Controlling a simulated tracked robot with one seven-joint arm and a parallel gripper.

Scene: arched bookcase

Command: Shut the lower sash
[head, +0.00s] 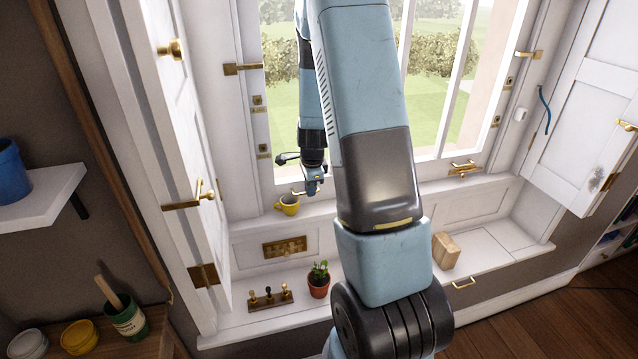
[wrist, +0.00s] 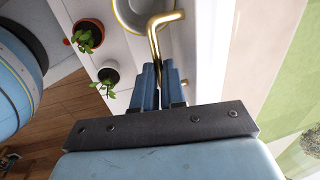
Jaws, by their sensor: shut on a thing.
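The lower sash (head: 430,166) is a white frame in the window behind my arm. Its middle is hidden by my arm, and I cannot tell whether a gap is open under its bottom rail. A brass handle sits at its lower right (head: 465,168). My gripper (head: 313,186) is at the sash's lower left, just above a yellow mug (head: 287,205) on the sill. In the wrist view my gripper's blue fingers (wrist: 160,78) are shut on a bent brass handle (wrist: 160,28) beside the white rail (wrist: 212,50).
A terracotta pot with a plant (head: 318,281), a rack with brass pieces (head: 268,297) and a wooden block (head: 446,250) stand on the seat. Open shutters (head: 150,150) flank the window.

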